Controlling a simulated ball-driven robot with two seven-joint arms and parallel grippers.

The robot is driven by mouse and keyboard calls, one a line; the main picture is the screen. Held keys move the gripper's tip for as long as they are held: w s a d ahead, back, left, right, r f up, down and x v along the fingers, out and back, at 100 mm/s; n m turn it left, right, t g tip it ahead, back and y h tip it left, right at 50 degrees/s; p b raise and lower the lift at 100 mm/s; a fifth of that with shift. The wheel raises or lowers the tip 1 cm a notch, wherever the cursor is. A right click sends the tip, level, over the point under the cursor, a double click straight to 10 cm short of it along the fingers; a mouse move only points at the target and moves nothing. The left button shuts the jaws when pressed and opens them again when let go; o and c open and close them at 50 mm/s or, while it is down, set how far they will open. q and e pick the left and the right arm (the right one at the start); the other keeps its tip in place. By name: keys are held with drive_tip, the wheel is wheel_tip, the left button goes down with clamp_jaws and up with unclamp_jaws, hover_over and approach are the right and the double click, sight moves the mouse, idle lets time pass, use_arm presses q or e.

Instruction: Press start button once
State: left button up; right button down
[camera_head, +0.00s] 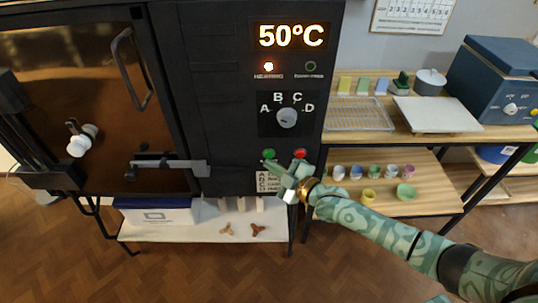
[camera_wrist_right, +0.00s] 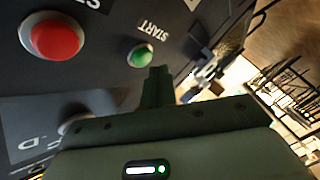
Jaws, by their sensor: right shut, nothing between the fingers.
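The green start button (camera_head: 268,153) is on the lower part of the black kiln panel, left of a red button (camera_head: 300,153). In the right wrist view, the green button (camera_wrist_right: 141,54) sits beside the word START, and the larger red button (camera_wrist_right: 54,37) is to its left. My right gripper (camera_head: 277,170) is shut and empty, just below the green button. In the right wrist view its fingertips (camera_wrist_right: 159,72) point at the panel a little below and right of the green button. I cannot tell how far they are from the panel. My left gripper is not in view.
The kiln display (camera_head: 291,36) reads 50°C and the HEATING lamp (camera_head: 269,66) is lit. A dial (camera_head: 287,118) marked A to D is above the buttons. A wooden shelf (camera_head: 365,87) with glaze cups stands to the right. A white lower shelf (camera_head: 190,230) is under the kiln.

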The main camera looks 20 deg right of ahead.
drive_tip(key=s+p, duration=0.1)
drive_tip(key=s, duration=0.1)
drive_tip(key=s+a+p, duration=0.1)
drive_tip(key=s+p, duration=0.1)
drive_tip(key=s, duration=0.1)
drive_tip(key=shift+a, duration=0.2)
drive_tip(key=shift+w, duration=0.1)
idle(0.6)
